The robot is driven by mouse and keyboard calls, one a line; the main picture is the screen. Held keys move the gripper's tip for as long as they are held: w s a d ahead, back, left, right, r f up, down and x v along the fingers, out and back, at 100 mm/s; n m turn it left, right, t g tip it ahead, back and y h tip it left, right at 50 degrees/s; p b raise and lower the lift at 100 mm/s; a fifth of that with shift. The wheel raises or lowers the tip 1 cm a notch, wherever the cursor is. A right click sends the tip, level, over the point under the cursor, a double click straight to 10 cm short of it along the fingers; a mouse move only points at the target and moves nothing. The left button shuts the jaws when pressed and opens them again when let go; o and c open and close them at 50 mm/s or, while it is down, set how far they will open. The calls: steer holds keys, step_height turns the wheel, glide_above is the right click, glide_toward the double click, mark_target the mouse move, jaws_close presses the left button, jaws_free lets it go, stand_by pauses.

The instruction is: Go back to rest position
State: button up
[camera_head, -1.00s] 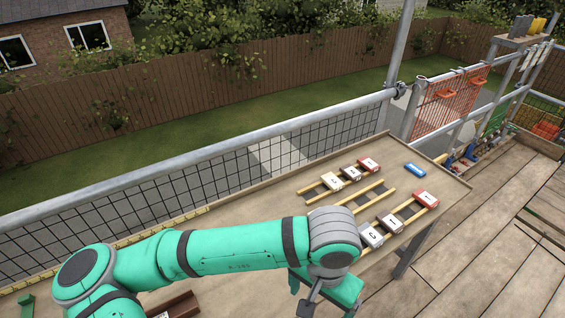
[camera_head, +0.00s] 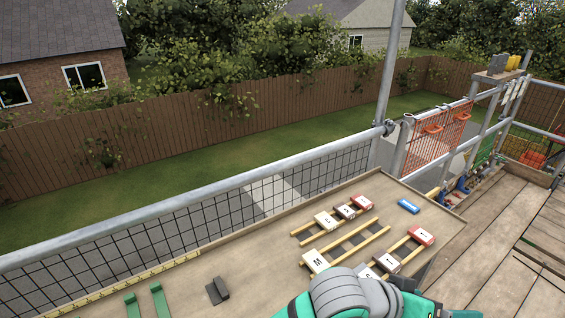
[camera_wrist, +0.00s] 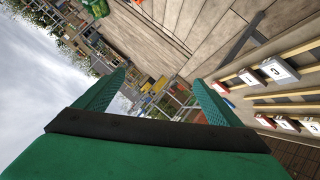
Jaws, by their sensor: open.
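My gripper shows in the wrist view (camera_wrist: 160,98) with its two green fingers wide apart and nothing between them. In the head view only my grey and green wrist shows at the bottom edge; the fingertips are out of frame there. Lettered tiles lie on wooden battens on the table (camera_head: 235,262): a white M tile (camera_head: 315,261), a cream tile (camera_head: 325,220), a grey tile (camera_head: 345,211) and red tiles (camera_head: 362,202) (camera_head: 420,236). Another grey tile (camera_head: 386,262) is partly beside my wrist. My gripper is apart from the tiles.
A blue block (camera_head: 408,206) lies near the table's far right corner. A dark grey piece (camera_head: 217,291) and green brackets (camera_head: 158,299) lie at the front left. A mesh guardrail (camera_head: 180,208) runs along the far side. The table's left middle is clear.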

steer(key=w+a+r+n+t+h, duration=0.2)
steer(key=w+r+n+t+h, duration=0.3)
steer(key=w+r+n+t, duration=0.3)
steer(key=s+a+f+n+t+y, duration=0.1)
steer(key=a+f+n+t+y, duration=0.65)
steer(key=a+f+y, duration=0.5)
steer(key=s+a+f+m+y, duration=0.1)
steer(key=s+a+f+y, duration=0.1)
steer(key=s+a+f, duration=0.35)
steer(key=s+a+f+y, duration=0.25)
steer(key=s+f, duration=0.35)
steer(key=f, duration=0.3)
steer(key=s+a+f+m+g, duration=0.1)
steer(key=s+a+f+m, duration=0.1)
steer(key=s, duration=0.6)
steer(key=s+a+f+m+g, duration=0.1)
steer(key=s+a+f+m, duration=0.1)
steer(key=s+a+m, duration=0.2)
steer(key=s+a, duration=0.2)
steer(key=s, duration=0.1)
steer(key=shift+s, duration=0.35)
